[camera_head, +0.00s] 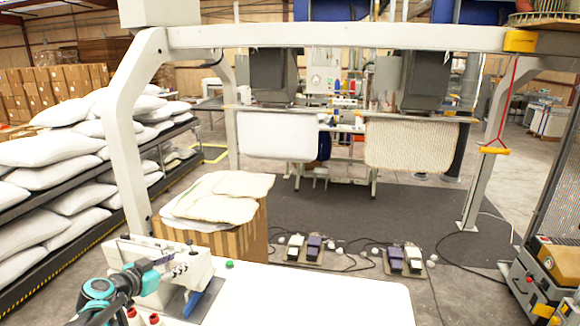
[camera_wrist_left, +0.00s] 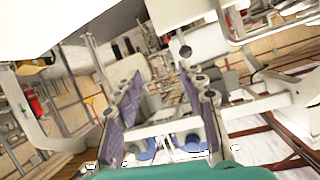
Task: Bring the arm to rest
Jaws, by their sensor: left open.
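My left arm comes in from the lower left of the head view, with teal joints and a dark wrist. Its gripper (camera_head: 172,268) is in front of a white machine (camera_head: 203,268) at the end of a white table (camera_head: 300,298). I cannot tell whether it touches the machine. In the left wrist view the gripper (camera_wrist_left: 160,90) has two purple-padded fingers standing apart. Nothing shows held between them. My right arm and gripper are not in view.
A white cover (camera_head: 277,136) and a cream cover (camera_head: 412,144) hang under a grey frame (camera_head: 335,38). Folded covers (camera_head: 222,193) lie on a carton (camera_head: 240,235). White pillows (camera_head: 52,148) fill the left rack. Foot pedals (camera_head: 395,259) stand on the dark mat. Most of the tabletop is clear.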

